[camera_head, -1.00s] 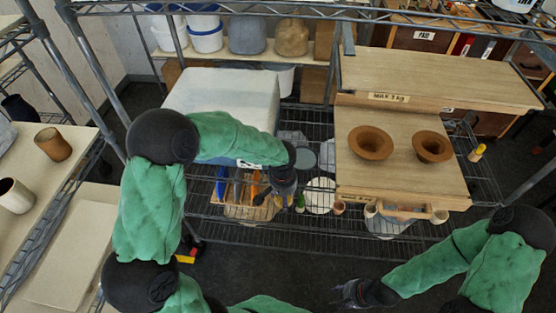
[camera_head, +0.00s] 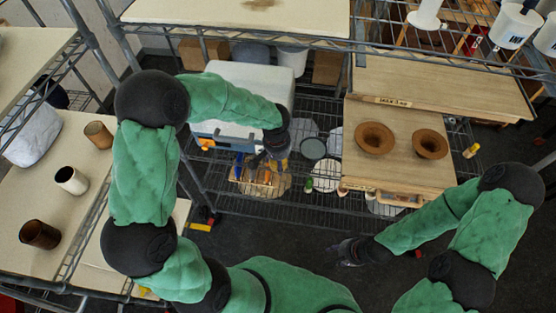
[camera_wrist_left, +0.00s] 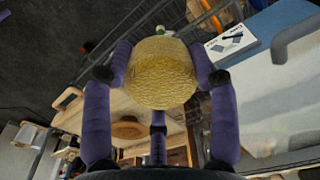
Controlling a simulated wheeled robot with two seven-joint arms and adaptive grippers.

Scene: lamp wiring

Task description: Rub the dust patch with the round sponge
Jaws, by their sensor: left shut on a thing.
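The round sponge (camera_wrist_left: 161,72) is yellow and rough. In the left wrist view it sits between the purple fingers of my left gripper (camera_wrist_left: 158,75), which is shut on it. In the head view my left gripper (camera_head: 270,160) hangs over the wire rack, and the sponge cannot be made out there. A brown smudge that looks like the dust patch (camera_head: 260,4) lies on the pale upper shelf board at the top edge, well apart from the left gripper. My right gripper (camera_head: 346,251) is low over the dark floor; its finger opening is unclear.
A white-lidded box (camera_head: 240,90) stands beside my left forearm. A crate of tools (camera_head: 258,182) lies below the left gripper. The upper shelf rail (camera_head: 230,33) runs across the back.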

